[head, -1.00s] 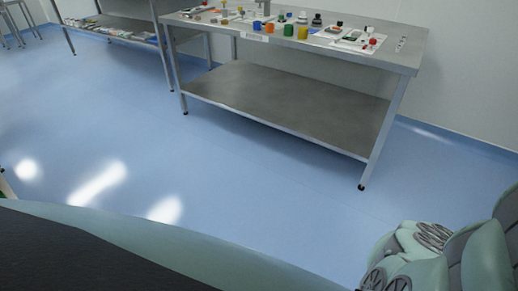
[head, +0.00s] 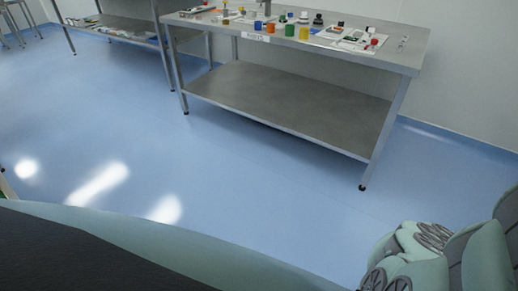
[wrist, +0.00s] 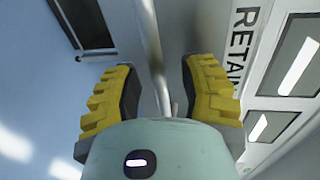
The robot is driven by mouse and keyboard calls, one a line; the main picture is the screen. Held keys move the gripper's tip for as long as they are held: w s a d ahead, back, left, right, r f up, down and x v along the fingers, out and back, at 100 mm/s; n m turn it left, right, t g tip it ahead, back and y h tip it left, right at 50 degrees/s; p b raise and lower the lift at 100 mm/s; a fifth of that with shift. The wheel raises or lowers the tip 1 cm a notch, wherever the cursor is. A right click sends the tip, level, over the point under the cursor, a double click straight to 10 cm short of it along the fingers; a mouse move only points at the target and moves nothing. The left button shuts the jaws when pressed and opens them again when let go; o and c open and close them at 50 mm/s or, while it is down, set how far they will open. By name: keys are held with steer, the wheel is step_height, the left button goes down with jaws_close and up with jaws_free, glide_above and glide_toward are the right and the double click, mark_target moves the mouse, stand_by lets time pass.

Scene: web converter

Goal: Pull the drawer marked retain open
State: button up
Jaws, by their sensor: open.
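My gripper (wrist: 158,80) is open in the wrist view, with its yellow ribbed fingers apart. A thin metal bar handle (wrist: 154,50) runs between the fingers, apart from both pads as far as I can tell. To the right of it is a white label (wrist: 240,45) with black letters reading RETAI, the last part hidden behind the right finger. The drawer front (wrist: 200,25) beside the handle is grey and turned sideways in this view. Whether it is shut cannot be told. The drawer and gripper are not in the head view.
The wrist view shows grey-framed panels (wrist: 300,55) at the right and a dark opening (wrist: 85,22) at upper left. In the head view, a steel table (head: 400,55) with several small coloured items stands beyond clear blue floor (head: 250,165). A second steel table (head: 130,22) stands left.

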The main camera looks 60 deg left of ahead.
steer(key=v, duration=1.2)
steer(key=shift+r, duration=0.1)
stand_by(0.5)
